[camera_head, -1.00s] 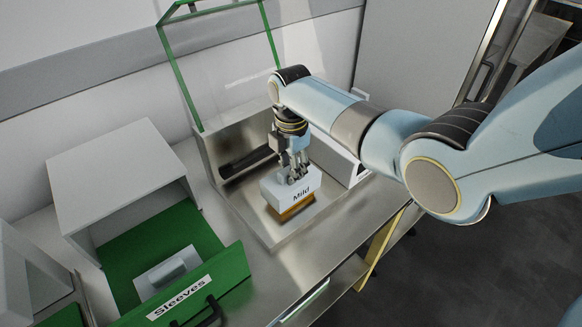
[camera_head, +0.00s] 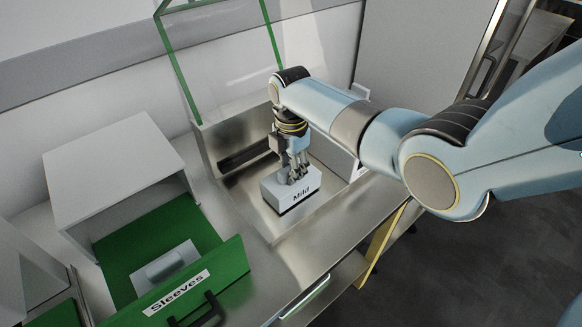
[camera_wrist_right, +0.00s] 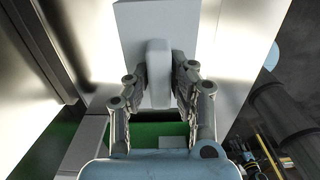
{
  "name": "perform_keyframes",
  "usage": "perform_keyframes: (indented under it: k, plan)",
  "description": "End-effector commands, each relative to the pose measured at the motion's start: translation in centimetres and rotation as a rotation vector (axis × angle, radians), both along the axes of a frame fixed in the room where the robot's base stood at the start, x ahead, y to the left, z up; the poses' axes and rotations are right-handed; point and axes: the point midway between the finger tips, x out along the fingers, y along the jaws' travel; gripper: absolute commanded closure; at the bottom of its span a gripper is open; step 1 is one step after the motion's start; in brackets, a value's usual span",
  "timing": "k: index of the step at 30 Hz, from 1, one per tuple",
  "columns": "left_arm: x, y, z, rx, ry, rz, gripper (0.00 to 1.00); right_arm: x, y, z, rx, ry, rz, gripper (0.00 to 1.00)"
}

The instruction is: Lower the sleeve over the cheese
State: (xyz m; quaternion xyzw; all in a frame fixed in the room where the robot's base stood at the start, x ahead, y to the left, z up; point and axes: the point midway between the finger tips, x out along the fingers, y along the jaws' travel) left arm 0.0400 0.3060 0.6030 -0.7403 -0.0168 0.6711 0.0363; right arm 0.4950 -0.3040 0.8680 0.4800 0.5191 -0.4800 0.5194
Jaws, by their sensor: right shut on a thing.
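The white sleeve (camera_head: 280,193), labelled "Mild", sits low in the steel bed of the press (camera_head: 255,215). It also shows in the right wrist view (camera_wrist_right: 138,22). The cheese is hidden; only a thin dark line shows along the sleeve's lower edge. My right gripper (camera_head: 297,176) is above the sleeve, pointing down, with its fingers shut on the raised grip (camera_wrist_right: 158,62) on top. In the right wrist view the fingers (camera_wrist_right: 157,82) stand on both sides of that grip. My left gripper is not in view.
A green drawer (camera_head: 222,290) labelled "Sleeves" stands open at the lower left, with another white sleeve (camera_head: 178,256) in it. The press's clear, green-framed lid (camera_head: 183,70) is raised behind. A yellow part (camera_head: 380,248) stands below the counter's right edge.

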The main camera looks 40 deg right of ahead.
Motion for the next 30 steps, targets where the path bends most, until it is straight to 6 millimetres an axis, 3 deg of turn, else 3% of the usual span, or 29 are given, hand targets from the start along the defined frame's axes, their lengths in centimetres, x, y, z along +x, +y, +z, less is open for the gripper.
perform_keyframes:
  k: [11,12,18,26,30]
  plan:
    - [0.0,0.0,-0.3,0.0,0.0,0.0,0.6,0.0,0.0,-0.4,0.0,-0.001,0.0,1.0]
    - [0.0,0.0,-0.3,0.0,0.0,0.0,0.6,0.0,0.0,-0.4,0.0,-0.001,0.0,0.75]
    - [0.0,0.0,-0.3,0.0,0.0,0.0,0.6,0.0,0.0,-0.4,0.0,0.0,0.0,0.52]
    - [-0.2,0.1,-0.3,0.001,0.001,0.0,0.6,0.0,0.0,-0.3,0.0,0.0,0.0,0.52]
    - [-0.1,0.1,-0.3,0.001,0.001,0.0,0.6,0.1,0.0,0.9,-0.001,-0.004,0.0,0.52]
